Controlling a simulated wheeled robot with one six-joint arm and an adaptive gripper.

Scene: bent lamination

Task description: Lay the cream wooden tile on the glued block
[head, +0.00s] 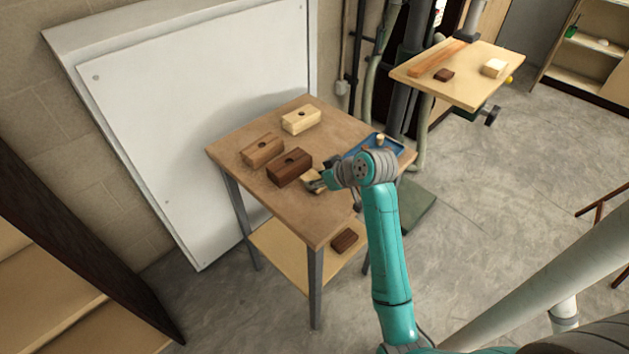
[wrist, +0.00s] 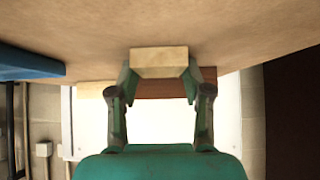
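A cream wooden tile (wrist: 158,62) sits between the two fingers of my gripper (wrist: 158,76), which appear to touch its sides. In the head view my gripper (head: 317,184) is low over the right part of the brown table, and the tile is partly hidden by it. Three drilled blocks stand on the table: a cream block (head: 300,120) at the back, a mid-brown block (head: 262,150) at the left and a dark brown block (head: 290,168) just left of my gripper. I cannot make out glue on any of them.
A blue tray (head: 351,154) holding a small pale round item (head: 380,139) lies at the table's right. A dark block (head: 344,240) rests on the lower shelf. A second table (head: 465,88) at the back right bears other wooden pieces. The front of the brown tabletop is clear.

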